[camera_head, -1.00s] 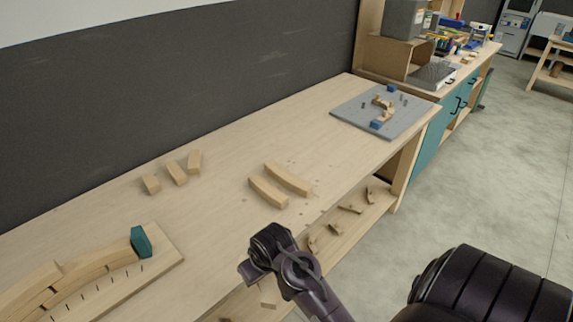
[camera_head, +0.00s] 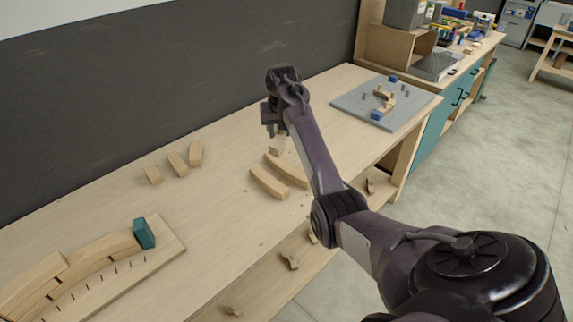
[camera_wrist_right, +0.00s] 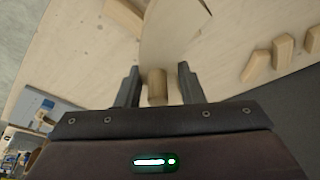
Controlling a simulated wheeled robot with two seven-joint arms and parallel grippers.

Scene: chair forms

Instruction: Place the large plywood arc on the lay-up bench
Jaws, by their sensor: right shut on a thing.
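My right gripper (camera_head: 276,132) is above the long pale wooden bench (camera_head: 225,215), just behind two curved wooden pieces that lie there, a nearer one (camera_head: 268,183) and a farther one (camera_head: 287,168). It is shut on a pale wooden piece (camera_head: 278,145), mostly hidden in the head view. In the right wrist view a wooden end (camera_wrist_right: 157,88) shows between the fingers, and a broad pale shape (camera_wrist_right: 172,35) extends beyond them. I cannot tell its full outline, or whether it touches the bench. My left gripper is not in view.
Three short blocks (camera_head: 177,163) lie toward the back. A jig board (camera_head: 165,243) with curved pieces and a teal block (camera_head: 144,233) is at the lower left. A grey pegged board (camera_head: 360,108) is at the far right end. Loose pieces lie on the lower shelf (camera_head: 262,288).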

